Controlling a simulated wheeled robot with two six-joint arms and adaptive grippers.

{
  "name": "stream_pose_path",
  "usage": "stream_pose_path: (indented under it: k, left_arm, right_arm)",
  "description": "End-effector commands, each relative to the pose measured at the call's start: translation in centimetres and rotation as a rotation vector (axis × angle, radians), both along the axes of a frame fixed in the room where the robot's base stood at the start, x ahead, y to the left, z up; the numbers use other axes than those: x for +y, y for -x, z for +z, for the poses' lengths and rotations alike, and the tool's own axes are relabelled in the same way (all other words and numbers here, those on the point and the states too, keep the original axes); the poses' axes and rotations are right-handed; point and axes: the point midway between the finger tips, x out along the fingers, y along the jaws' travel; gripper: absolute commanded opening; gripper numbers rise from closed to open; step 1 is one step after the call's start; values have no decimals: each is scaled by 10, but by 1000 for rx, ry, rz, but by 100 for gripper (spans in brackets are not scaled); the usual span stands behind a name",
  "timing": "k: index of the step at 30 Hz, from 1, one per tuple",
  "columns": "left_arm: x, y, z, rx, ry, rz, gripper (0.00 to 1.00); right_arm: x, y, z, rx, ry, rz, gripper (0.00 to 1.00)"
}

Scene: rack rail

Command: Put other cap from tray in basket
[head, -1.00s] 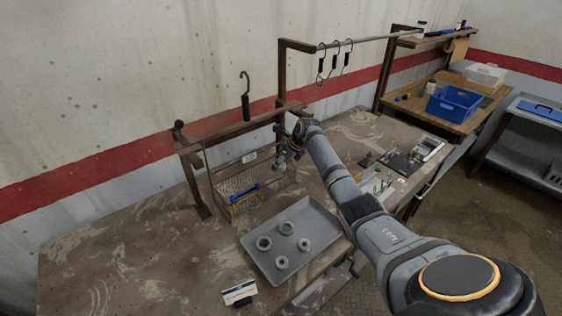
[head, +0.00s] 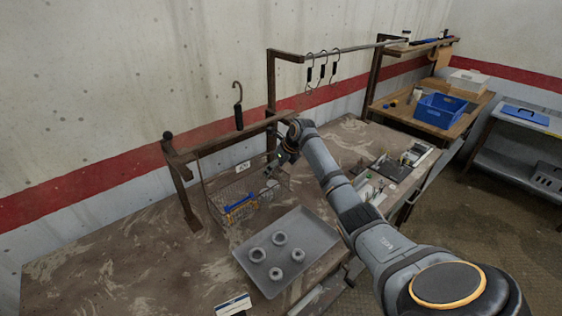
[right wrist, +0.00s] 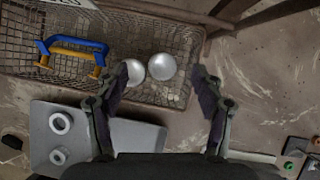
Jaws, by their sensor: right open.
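Two shiny silver round caps (right wrist: 161,67) lie side by side in the wire basket (right wrist: 185,38), near its front wall, in the right wrist view. The basket also shows in the head view (head: 216,210) below the wooden rack. My right gripper (right wrist: 160,78) is open, its fingers on either side of the caps and apart from the nearer one on the right. In the head view it (head: 274,166) hangs over the basket's right end. The grey tray (head: 318,234) in front holds several grey ring-shaped pieces (head: 280,238) and no silver cap that I can see. My left gripper is out of view.
A blue and yellow handled item (right wrist: 75,48) lies in the basket's left part. Black hooks (head: 321,70) hang on the rail above. A dark board with small items (head: 393,168) lies on the right. The bench front left of the tray is mostly clear.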

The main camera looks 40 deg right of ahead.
Motion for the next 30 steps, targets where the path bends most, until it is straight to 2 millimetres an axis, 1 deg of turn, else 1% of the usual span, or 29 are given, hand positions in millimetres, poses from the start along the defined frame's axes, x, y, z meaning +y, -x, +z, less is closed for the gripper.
stream_pose_path:
  k: [1,6,9,12,17,30]
  left_arm:
    - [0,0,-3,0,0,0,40]
    - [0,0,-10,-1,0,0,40]
    - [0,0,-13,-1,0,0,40]
    - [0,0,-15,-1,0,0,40]
    - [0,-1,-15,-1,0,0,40]
    - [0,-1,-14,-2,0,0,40]
  right_arm:
    - [-3,6,12,-5,6,1,68]
    - [-9,26,48,-3,4,1,68]
    - [-11,35,64,-3,3,0,68]
    - [-11,41,75,-2,-1,0,68]
    - [-11,44,81,0,0,1,68]
    - [-11,43,81,-1,-1,0,68]
